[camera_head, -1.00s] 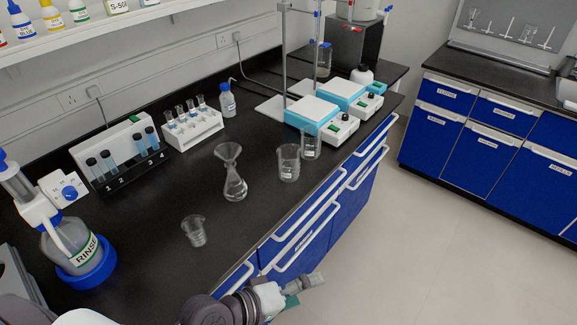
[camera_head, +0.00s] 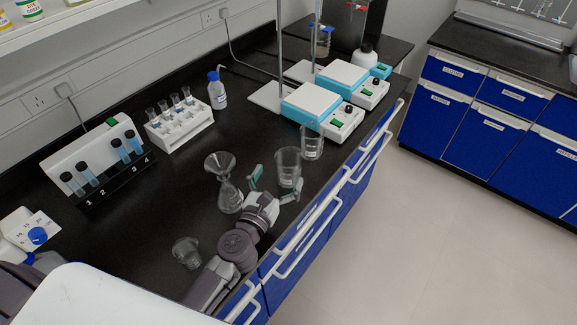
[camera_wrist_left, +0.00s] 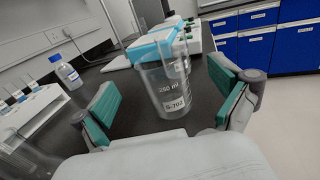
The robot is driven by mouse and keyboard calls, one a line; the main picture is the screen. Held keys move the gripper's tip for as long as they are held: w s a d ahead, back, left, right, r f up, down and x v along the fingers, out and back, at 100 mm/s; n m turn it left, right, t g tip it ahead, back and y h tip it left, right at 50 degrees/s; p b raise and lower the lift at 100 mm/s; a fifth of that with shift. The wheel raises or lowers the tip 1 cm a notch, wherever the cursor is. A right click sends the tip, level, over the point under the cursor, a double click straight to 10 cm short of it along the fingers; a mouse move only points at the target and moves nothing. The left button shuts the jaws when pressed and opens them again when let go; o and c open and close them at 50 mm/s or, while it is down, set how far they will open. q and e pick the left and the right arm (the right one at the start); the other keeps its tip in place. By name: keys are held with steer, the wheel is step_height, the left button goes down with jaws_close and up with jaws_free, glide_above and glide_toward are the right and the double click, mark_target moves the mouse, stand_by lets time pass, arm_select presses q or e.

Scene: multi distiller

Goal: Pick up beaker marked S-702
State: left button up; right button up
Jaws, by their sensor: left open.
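The clear glass beaker S-702 (camera_head: 288,164) stands upright on the black bench, near its front edge. In the left wrist view the beaker (camera_wrist_left: 164,90) shows its S-702 label and a 250 ml mark. My left gripper (camera_head: 273,184) is open. Its two green-padded fingers are spread just in front of the beaker, one to each side in the wrist view (camera_wrist_left: 167,112). Whether the pads reach alongside the glass is hard to tell. My right gripper is not in view.
Another beaker (camera_head: 312,142) stands close behind to the right. A flask with a funnel (camera_head: 230,190) is close on the left, and a small beaker (camera_head: 186,252) is nearer. Hot plates (camera_head: 311,105) stand behind. A tube rack (camera_head: 180,129) is at the back left.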

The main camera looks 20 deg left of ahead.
mark_target(284, 167)
arm_select(q)
steer(key=w, duration=0.3)
steer(key=shift+w+d, duration=0.1)
steer(key=shift+w, duration=0.25)
steer(key=shift+w+f, duration=0.15)
steer(key=shift+w, duration=1.1)
steer(key=shift+w+f, duration=0.1)
steer(key=shift+w, duration=0.4)
steer(key=shift+d, duration=0.1)
steer(key=c, duration=1.7)
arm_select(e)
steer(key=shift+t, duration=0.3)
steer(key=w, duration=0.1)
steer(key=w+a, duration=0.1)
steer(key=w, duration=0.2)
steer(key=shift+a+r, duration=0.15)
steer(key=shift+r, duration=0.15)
arm_select(q)
steer(key=shift+o, duration=0.2)
